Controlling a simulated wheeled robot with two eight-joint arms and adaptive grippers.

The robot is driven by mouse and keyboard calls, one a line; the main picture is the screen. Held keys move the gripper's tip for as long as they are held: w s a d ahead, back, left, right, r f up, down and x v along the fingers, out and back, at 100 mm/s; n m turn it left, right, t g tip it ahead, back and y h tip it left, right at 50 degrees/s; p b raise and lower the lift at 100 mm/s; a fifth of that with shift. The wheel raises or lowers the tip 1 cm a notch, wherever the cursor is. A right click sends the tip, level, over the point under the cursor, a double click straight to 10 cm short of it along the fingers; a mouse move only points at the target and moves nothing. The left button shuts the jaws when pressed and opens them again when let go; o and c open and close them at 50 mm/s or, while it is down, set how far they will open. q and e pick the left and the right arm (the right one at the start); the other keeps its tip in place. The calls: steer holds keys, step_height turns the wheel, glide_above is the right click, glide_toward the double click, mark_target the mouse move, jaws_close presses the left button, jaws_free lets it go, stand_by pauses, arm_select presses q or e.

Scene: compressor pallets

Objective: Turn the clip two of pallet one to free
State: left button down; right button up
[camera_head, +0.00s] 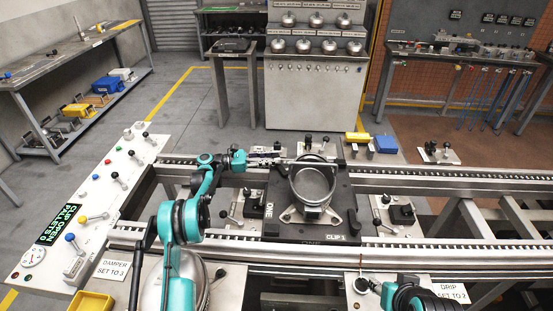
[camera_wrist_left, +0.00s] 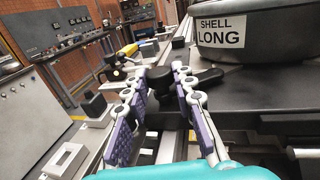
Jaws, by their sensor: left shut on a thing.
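Pallet one (camera_head: 258,224) is a dark plate marked ONE on the rails, carrying a round grey shell (camera_head: 313,185). The shell's SHELL LONG label shows in the left wrist view (camera_wrist_left: 222,32). My left gripper (camera_head: 268,158) reaches the pallet's far left corner. In the left wrist view its purple-padded fingers (camera_wrist_left: 160,85) are on both sides of a black clip handle (camera_wrist_left: 160,80), shut on it. A black lever arm (camera_wrist_left: 206,77) extends from it over the plate's edge. No number shows on this clip; a CLIP 1 label (camera_head: 336,237) is at the near right corner. My right gripper is out of view.
A control panel (camera_head: 75,215) with coloured levers and a green display stands at the left. Black-knobbed levers (camera_head: 308,140) stand beyond the pallet, with a yellow block (camera_head: 357,137) and blue block (camera_head: 386,145) nearby. Rails (camera_head: 450,183) run left to right.

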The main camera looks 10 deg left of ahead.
arm_select(q)
steer(key=c, duration=1.2)
jaws_free()
steer(key=shift+a, duration=0.1)
steer(key=v, duration=1.2)
